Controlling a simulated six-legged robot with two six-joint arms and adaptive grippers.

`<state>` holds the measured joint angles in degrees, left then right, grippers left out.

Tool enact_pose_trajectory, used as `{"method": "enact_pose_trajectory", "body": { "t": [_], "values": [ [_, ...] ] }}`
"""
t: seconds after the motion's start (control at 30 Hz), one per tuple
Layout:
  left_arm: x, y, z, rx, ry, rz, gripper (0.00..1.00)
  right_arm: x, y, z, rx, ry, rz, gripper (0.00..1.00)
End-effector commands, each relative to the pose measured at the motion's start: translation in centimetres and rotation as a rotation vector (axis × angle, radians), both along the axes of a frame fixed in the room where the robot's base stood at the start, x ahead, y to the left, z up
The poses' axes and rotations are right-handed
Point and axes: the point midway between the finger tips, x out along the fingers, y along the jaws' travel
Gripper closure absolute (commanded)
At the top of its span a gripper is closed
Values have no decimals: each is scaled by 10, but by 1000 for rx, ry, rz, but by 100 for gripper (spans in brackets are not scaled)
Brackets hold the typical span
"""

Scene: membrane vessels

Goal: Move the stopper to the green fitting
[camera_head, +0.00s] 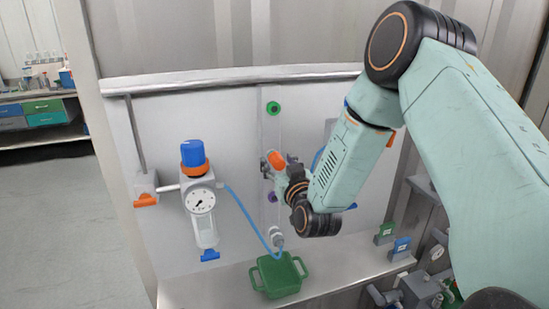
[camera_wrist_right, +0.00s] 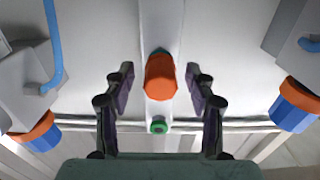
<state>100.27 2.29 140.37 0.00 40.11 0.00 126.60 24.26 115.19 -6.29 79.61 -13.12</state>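The orange stopper (camera_head: 277,160) is on the pale vertical strip of the panel, below the green fitting (camera_head: 273,108), a green ring with a dark centre. In the right wrist view the stopper (camera_wrist_right: 160,77) is between the fingers of my right gripper (camera_wrist_right: 160,73), with a gap on each side. The gripper is open. A bit of teal shows behind the stopper; how it is seated is hidden. The green fitting (camera_wrist_right: 158,126) is bare there, below the stopper in the picture. In the head view my right gripper (camera_head: 273,168) is partly hidden by its wrist. My left gripper is out of view.
A purple fitting (camera_head: 272,197) is lower on the strip. A regulator with a blue knob (camera_head: 192,153) and gauge stands left, its blue hose (camera_head: 240,208) curving down beside the strip. The panel around the green fitting is clear.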

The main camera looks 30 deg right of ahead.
Motion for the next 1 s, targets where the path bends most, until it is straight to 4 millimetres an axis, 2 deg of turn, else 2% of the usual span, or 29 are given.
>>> {"method": "enact_pose_trajectory", "body": {
  "t": [0.07,0.6,1.0],
  "values": [
    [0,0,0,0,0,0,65,0,0,0,0,0,0,53],
    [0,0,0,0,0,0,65,0,0,0,0,0,0,99],
    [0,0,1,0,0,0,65,-3,1,0,0,1,-1,100]
  ]
}}
